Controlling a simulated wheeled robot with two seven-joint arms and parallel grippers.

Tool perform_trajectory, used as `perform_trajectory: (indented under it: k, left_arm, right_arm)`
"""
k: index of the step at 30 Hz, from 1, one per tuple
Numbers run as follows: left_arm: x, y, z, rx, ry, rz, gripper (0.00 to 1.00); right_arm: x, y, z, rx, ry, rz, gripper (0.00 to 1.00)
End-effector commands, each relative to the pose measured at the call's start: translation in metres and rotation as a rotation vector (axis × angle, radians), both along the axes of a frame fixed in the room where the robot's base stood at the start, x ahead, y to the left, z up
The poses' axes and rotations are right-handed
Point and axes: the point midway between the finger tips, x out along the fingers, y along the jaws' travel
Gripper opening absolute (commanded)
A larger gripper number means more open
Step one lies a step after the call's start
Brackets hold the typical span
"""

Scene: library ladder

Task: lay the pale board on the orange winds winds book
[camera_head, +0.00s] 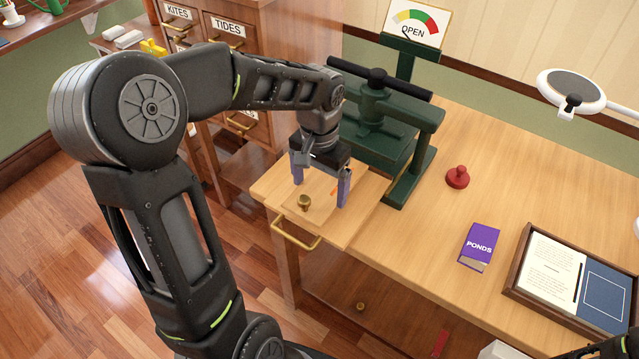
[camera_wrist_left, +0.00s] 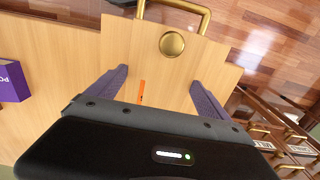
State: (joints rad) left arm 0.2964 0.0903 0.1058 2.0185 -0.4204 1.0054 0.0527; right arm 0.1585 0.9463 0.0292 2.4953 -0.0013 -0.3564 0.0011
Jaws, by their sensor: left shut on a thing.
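The pale board (camera_head: 318,213), with a round brass knob (camera_head: 304,202) on top, is at the table's left end. My left gripper (camera_head: 320,187) points down with its two purple fingers spread, shut on the board. In the left wrist view the board (camera_wrist_left: 165,70) shows between the fingers (camera_wrist_left: 157,95), with the knob towards the handle side. A narrow orange strip (camera_head: 335,187) shows near the right finger; it also shows in the left wrist view (camera_wrist_left: 142,92). I cannot tell whether it is the orange book; no title shows.
A green press (camera_head: 385,135) stands just behind the gripper. A brass handle (camera_head: 295,236) projects at the front. A red stamp (camera_head: 458,177), a purple PONDS book (camera_head: 479,246) and a framed tray (camera_head: 517,288) lie to the right. The table middle is clear.

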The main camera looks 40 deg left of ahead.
Motion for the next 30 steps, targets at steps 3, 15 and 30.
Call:
perform_trajectory:
  k: [3, 15, 30]
  left_arm:
    - [0.000, 0.000, 0.001, 0.000, -0.001, 0.000, 0.43]
    - [0.000, 0.000, -0.003, 0.000, 0.000, 0.000, 1.00]
    - [0.001, 0.000, 0.041, 0.001, -0.005, 0.000, 1.00]
  right_arm:
    - [0.000, 0.000, 0.000, 0.000, 0.000, 0.000, 0.36]
    - [0.000, 0.000, -0.002, 0.000, 0.000, 0.000, 0.36]
    - [0.000, 0.000, 0.000, 0.000, 0.000, 0.000, 0.36]
